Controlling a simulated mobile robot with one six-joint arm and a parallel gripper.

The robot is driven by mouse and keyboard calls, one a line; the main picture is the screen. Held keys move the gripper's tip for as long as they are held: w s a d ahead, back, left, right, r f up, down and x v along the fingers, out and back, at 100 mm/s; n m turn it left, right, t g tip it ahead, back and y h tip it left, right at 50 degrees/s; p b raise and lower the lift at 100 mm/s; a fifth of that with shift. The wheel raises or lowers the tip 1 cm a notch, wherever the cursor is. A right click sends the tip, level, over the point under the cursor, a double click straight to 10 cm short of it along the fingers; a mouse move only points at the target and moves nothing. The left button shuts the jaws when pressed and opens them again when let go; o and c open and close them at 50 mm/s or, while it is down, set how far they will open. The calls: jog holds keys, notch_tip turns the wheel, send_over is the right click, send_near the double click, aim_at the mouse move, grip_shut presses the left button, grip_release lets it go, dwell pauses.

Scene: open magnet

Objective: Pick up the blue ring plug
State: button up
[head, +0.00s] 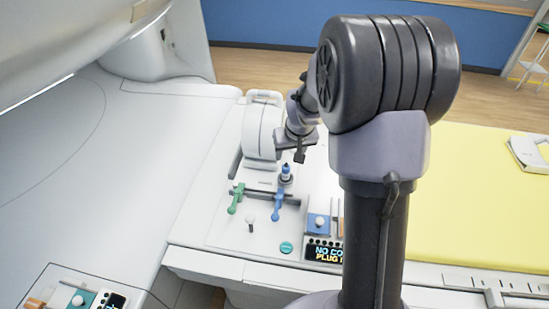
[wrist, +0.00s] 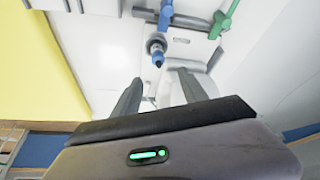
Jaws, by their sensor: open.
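The blue ring plug (head: 286,173) stands upright on the white panel, beside the white drum-shaped coil (head: 258,132). It has a blue body with a dark grey ring around it. In the wrist view the plug (wrist: 157,47) shows beyond the fingertips, roughly in line with the gap between them. My gripper (head: 300,154) is above and slightly right of the plug in the head view, apart from it. In the wrist view my gripper (wrist: 160,78) has its two dark fingers spread with nothing between them. My arm hides part of the panel's right side.
A blue lever (head: 278,203) and a green lever (head: 236,198) lie in front of the coil. A small display (head: 326,252) reads partly "NO CO… PLUG". A yellow pad (head: 480,200) lies right.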

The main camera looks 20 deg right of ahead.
aim_at(287, 166)
jog(key=b+x, duration=0.1)
jog(key=x, duration=0.7)
jog(key=b+x, duration=0.1)
jog(key=x, duration=0.4)
jog(key=shift+s+d+f, duration=0.1)
jog(key=shift+d+f, duration=0.05)
jog(key=shift+f, duration=0.05)
jog(key=shift+r, duration=0.1)
grip_shut()
